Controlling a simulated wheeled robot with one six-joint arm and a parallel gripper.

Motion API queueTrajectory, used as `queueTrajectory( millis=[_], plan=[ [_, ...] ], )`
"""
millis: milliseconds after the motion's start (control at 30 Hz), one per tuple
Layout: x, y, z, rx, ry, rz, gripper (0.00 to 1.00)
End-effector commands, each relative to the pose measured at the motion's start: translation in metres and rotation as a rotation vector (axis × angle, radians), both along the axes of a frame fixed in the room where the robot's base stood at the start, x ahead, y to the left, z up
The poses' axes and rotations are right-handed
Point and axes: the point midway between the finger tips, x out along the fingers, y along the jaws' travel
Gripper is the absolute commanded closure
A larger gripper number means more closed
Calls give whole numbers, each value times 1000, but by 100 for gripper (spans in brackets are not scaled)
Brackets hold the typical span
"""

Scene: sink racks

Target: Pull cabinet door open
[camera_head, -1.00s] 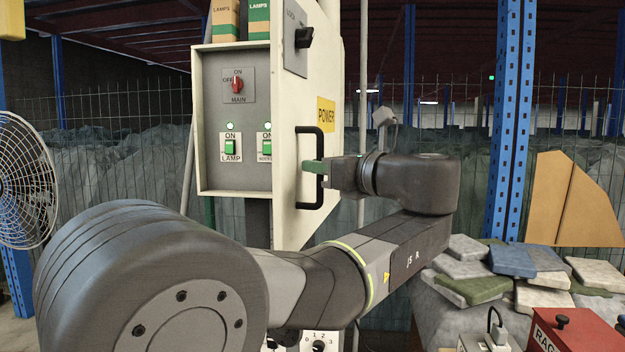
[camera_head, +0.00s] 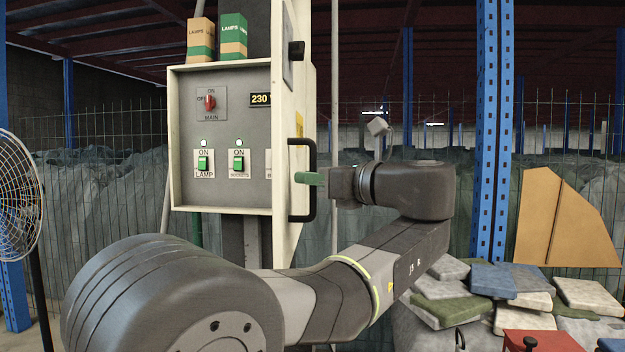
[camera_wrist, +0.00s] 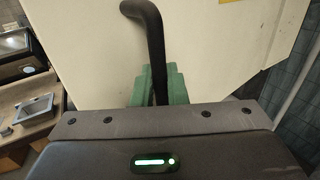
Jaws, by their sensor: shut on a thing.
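The cabinet door (camera_head: 291,112) is cream and stands swung out at the right side of the grey cabinet, seen nearly edge-on in the head view. Its black bar handle (camera_head: 312,157) runs upright on the door's outer face. My gripper (camera_head: 309,178) has green fingers and is shut on the handle at its middle to lower part. In the wrist view the green fingers (camera_wrist: 159,84) close around the black handle (camera_wrist: 152,32) in front of the cream door face (camera_wrist: 85,55). The lower end of the handle is hidden there by my gripper.
Inside the cabinet (camera_head: 225,185) are a red main switch (camera_head: 210,102) and green lamp switches (camera_head: 204,163). Two lamp boxes (camera_head: 217,39) stand on top. A fan (camera_head: 18,195) is at left, a blue post (camera_head: 490,130) at right, and stacked slabs (camera_head: 470,290) lie at lower right.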

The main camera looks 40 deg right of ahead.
Motion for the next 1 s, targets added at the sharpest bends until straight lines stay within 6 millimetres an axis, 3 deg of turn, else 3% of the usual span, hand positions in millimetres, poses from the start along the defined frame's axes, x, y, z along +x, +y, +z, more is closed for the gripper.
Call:
queueTrajectory(
  millis=[133, 167, 200, 267, 667, 1000],
  plan=[
    [0, 0, 2, -2, -2, -1, 100],
    [0, 0, 2, -3, -2, -1, 86],
    [0, 0, 2, -3, -2, -1, 78],
    [0, 0, 2, -3, -2, -1, 71],
    [-10, -2, 1, -2, -1, -2, 71],
    [-79, -15, 0, -3, -1, -7, 71]
  ],
)
